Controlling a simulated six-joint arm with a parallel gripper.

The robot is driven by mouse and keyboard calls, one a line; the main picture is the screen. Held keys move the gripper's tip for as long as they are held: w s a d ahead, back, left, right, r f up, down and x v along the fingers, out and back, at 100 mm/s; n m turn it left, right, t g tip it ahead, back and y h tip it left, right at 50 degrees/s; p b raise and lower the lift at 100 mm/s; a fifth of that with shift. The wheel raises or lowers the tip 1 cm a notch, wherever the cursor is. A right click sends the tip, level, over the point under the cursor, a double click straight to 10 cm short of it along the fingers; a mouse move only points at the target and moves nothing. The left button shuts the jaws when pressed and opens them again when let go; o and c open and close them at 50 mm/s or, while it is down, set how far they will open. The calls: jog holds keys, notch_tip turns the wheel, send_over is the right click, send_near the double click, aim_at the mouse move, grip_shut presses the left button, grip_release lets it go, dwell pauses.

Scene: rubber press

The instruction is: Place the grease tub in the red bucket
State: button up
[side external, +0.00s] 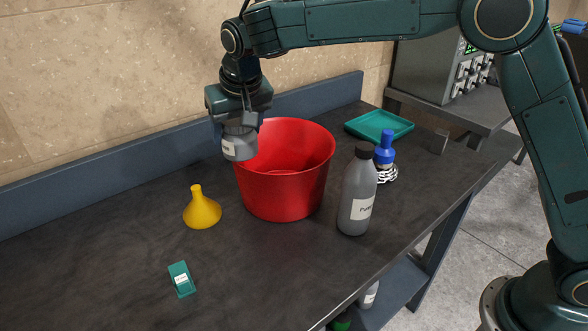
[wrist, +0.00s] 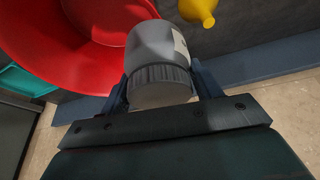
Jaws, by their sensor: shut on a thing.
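The grease tub (side external: 240,147) is a small grey tub with a white label. My gripper (side external: 238,122) is shut on it and holds it in the air at the left rim of the red bucket (side external: 283,190). In the wrist view the tub (wrist: 158,50) sits between the fingers of my gripper (wrist: 160,85), with its ridged dark cap towards me. The bucket (wrist: 50,55) lies to the left of and behind the tub there. The bucket stands upright on the dark bench, and the part of its inside that I see is empty.
A yellow funnel (side external: 202,209) and a small teal box (side external: 181,279) lie left of the bucket. A grey bottle (side external: 357,195) and a blue-topped bottle (side external: 384,150) stand to its right. A teal tray (side external: 379,125) lies behind. The bench's front left is clear.

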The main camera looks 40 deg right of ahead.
jog(key=d+f+m+g+h, duration=0.1)
jog(key=d+f+m+h, duration=0.1)
jog(key=d+f+m, duration=0.35)
jog(key=d+f+m+g+h, duration=0.1)
jog(key=d+f+m+g, duration=0.1)
jog(key=d+m, duration=0.65)
jog(key=shift+w+d+f+n, duration=0.1)
jog(key=shift+d+f+n, duration=0.2)
jog(key=shift+f, duration=1.05)
jog(key=shift+s+d+f+n, duration=0.15)
jog(key=shift+f+n, duration=0.2)
jog(key=shift+f, duration=1.05)
jog(key=shift+w+d+f+n, duration=0.2)
jog(key=shift+f+n, duration=0.15)
jog(key=shift+f, duration=1)
jog(key=o, duration=0.9)
jog(key=shift+f, duration=0.15)
jog(key=v, duration=1.2)
jog(key=shift+s+a, duration=0.25)
